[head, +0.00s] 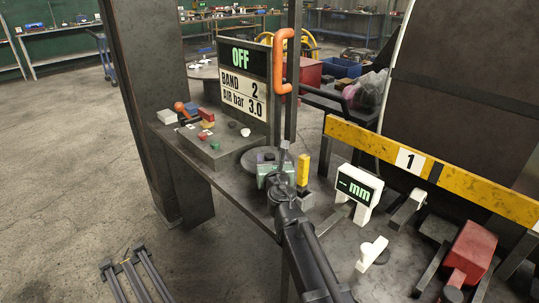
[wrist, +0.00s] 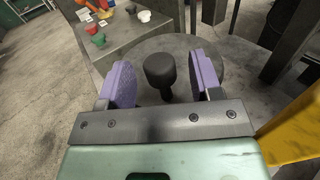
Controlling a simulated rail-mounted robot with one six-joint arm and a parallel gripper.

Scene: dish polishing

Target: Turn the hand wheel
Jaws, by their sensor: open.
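The hand wheel (head: 250,160) is a dark grey disc on the bench corner, partly hidden by my gripper in the head view. In the wrist view the wheel (wrist: 142,47) lies just beyond the fingers, with a black upright knob (wrist: 160,66) on it. My gripper (wrist: 162,76) is open, with one purple finger pad on each side of the knob and a visible gap at both sides. In the head view my green gripper (head: 271,160) is at the wheel's near right edge.
A control box (head: 215,153) with coloured buttons stands left of the wheel. The sign (head: 242,80) behind reads OFF, BAND 2, AIR bar 3.0. A yellow post (head: 303,168) stands close right of my gripper. A white mm display (head: 358,190) and a yellow guard bar (head: 380,147) are further right.

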